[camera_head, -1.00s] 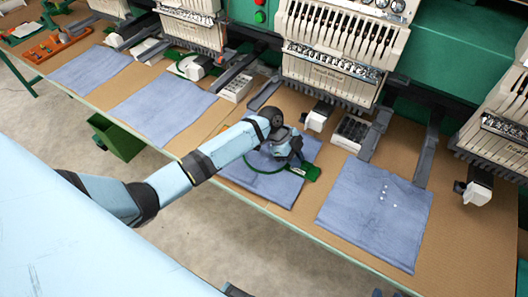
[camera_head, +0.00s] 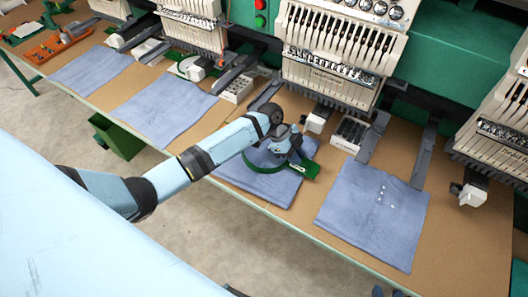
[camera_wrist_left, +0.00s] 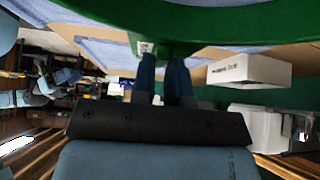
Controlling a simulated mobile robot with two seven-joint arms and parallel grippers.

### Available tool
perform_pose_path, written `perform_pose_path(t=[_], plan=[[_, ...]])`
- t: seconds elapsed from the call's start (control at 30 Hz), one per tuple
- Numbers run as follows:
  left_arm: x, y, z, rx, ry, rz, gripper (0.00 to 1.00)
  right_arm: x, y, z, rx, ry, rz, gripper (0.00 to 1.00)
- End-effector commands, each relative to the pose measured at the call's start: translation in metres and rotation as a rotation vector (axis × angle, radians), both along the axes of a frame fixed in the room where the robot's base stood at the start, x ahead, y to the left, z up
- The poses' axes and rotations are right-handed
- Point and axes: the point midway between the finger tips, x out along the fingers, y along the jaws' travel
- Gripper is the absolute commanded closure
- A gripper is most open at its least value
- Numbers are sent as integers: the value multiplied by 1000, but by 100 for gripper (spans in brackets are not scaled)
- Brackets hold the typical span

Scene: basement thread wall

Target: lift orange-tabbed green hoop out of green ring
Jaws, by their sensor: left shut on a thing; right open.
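The green hoop (camera_head: 262,168) is over the blue denim panel in the middle of the table, with a thick green front band and a green bracket (camera_head: 306,168) at its right. I cannot tell hoop and outer ring apart, and no orange tab shows. My left gripper (camera_head: 288,146) is at the hoop's far right side, pointing down. In the left wrist view, its two dark fingers (camera_wrist_left: 164,78) are shut on a small part below the green band (camera_wrist_left: 215,22). My right gripper (camera_head: 388,293) shows only as dark tips at the bottom edge, apart and empty.
Cream embroidery heads (camera_head: 335,60) stand close behind the left gripper. Grey machine arms (camera_head: 374,136) and small white boxes (camera_head: 349,133) flank the hoop. Another denim panel (camera_head: 350,215) lies to the right with small white bits on it. The table's front edge is near.

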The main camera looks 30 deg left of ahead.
Motion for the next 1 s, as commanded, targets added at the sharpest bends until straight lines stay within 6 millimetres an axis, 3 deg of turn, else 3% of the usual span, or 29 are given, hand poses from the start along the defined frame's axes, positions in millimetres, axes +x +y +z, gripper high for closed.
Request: perform_pose_path(t=[0.33, 1.0], plan=[[0, 0, 11, -1, -1, 0, 100, -1, 0, 8, 0, 3, 1, 57], [0, 0, 64, -1, -1, 0, 100, 0, 0, 50, 1, 0, 1, 57]])
